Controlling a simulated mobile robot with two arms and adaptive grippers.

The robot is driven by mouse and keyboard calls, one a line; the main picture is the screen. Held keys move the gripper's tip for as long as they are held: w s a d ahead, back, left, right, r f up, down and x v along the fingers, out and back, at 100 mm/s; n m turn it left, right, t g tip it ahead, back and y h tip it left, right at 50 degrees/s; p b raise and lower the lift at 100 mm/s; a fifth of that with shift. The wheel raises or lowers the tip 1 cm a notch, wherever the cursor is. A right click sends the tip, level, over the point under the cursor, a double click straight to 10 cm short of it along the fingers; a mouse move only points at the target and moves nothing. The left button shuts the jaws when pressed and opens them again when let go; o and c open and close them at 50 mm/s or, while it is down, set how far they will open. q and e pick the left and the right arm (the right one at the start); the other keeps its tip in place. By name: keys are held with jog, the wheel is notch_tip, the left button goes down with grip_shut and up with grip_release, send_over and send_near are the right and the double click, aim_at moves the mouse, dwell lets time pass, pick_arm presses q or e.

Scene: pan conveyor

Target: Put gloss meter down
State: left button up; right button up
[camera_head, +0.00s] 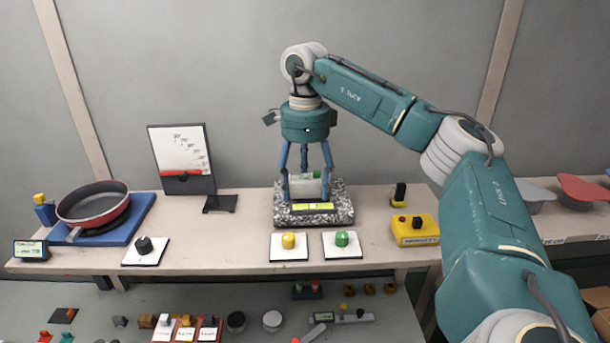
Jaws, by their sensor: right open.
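The gloss meter (306,187), a light grey box with a green top, sits on a speckled stone block (342,209) on the bench. A yellow-green display strip shows at the block's front. My right gripper (307,190) points straight down over the meter, its blue fingers open on either side of it. Whether the fingers touch the meter cannot be told. My left gripper is not in view.
A red pan (93,203) stands on a blue base at the left, near a tilted chart board (182,160). Yellow (288,240) and green (341,239) knobs sit in front of the block. A yellow box (415,230) stands to the right. Several small items lie on the lower shelf.

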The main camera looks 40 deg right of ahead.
aim_at(306, 180)
jog(key=shift+w+r+b, duration=0.1)
jog(key=shift+r+b, duration=0.2)
jog(key=shift+r, duration=0.05)
notch_tip(306, 180, up, 12)
jog(key=shift+f, duration=0.25)
